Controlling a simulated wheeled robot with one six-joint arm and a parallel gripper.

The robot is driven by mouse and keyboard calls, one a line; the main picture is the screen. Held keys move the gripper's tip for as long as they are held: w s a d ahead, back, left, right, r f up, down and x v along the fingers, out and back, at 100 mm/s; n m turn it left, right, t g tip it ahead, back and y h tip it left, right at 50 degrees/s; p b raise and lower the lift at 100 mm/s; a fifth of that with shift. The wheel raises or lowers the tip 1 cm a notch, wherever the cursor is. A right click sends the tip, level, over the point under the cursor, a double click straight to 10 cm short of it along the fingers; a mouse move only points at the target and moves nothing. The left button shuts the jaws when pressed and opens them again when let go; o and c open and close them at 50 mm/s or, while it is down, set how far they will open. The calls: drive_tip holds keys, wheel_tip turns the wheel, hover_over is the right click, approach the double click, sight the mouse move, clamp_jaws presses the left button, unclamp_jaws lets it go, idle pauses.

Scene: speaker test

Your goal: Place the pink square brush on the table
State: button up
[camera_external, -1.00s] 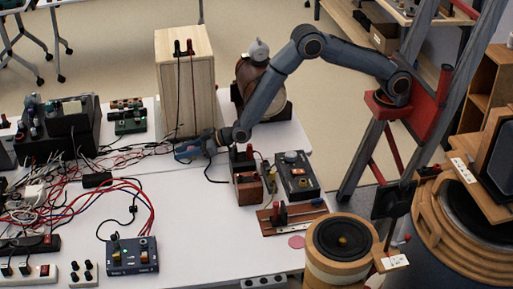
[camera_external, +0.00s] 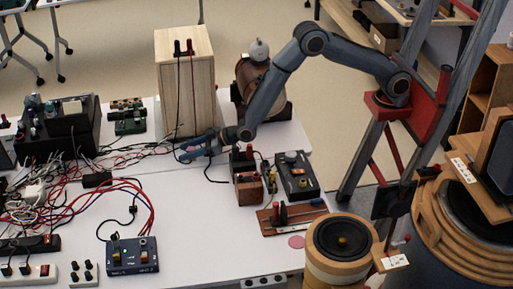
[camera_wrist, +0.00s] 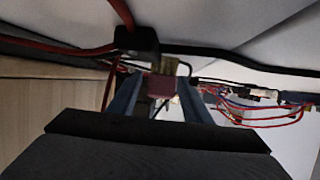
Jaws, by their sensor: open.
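My gripper (camera_external: 185,150) is over the white table, just in front of the tall wooden box. Its two blue fingers are spread open in both views. In the wrist view a small dark pink square block (camera_wrist: 163,88) shows between the fingers (camera_wrist: 160,82); it looks like the pink square brush. I cannot tell whether it touches a finger or what it rests on. In the external view I cannot make the brush out at the gripper. The white table (camera_external: 200,235) has bare surface in front of the gripper.
The wooden box (camera_external: 186,85) stands close behind my gripper. Tangled red, blue and black cables (camera_external: 120,200) lie to the left. A wooden block with terminals (camera_external: 248,188) and a black control box (camera_external: 297,176) stand to the right.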

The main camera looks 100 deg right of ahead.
sight(191, 147)
drive_tip(key=v, duration=0.6)
drive_tip(key=shift+d+r+b, duration=0.3)
drive_tip(key=shift+d, duration=0.05)
drive_tip(key=s+r+g, duration=0.1)
drive_tip(key=s, duration=0.3)
drive_tip(key=s+g+y, duration=0.1)
drive_tip(key=s+g, duration=0.1)
drive_tip(key=s, duration=0.3)
drive_tip(key=s+r+g, duration=0.1)
drive_tip(key=s+g, duration=0.1)
drive_tip(key=s, duration=0.3)
drive_tip(key=shift+s+d+r+n+y, duration=0.15)
drive_tip(key=shift+d+r+n+y, duration=0.15)
drive_tip(key=shift+d+r+y, duration=0.1)
drive_tip(key=shift+o, duration=0.3)
drive_tip(key=s+r+g, duration=0.1)
drive_tip(key=s+g, duration=0.3)
drive_tip(key=s, duration=1.2)
drive_tip(key=s+d+r+g, duration=0.1)
drive_tip(key=s+g, duration=0.3)
drive_tip(key=s, duration=1.2)
drive_tip(key=shift+s+d+r+y, duration=0.3)
drive_tip(key=shift+s+r, duration=0.1)
drive_tip(key=shift+r, duration=0.15)
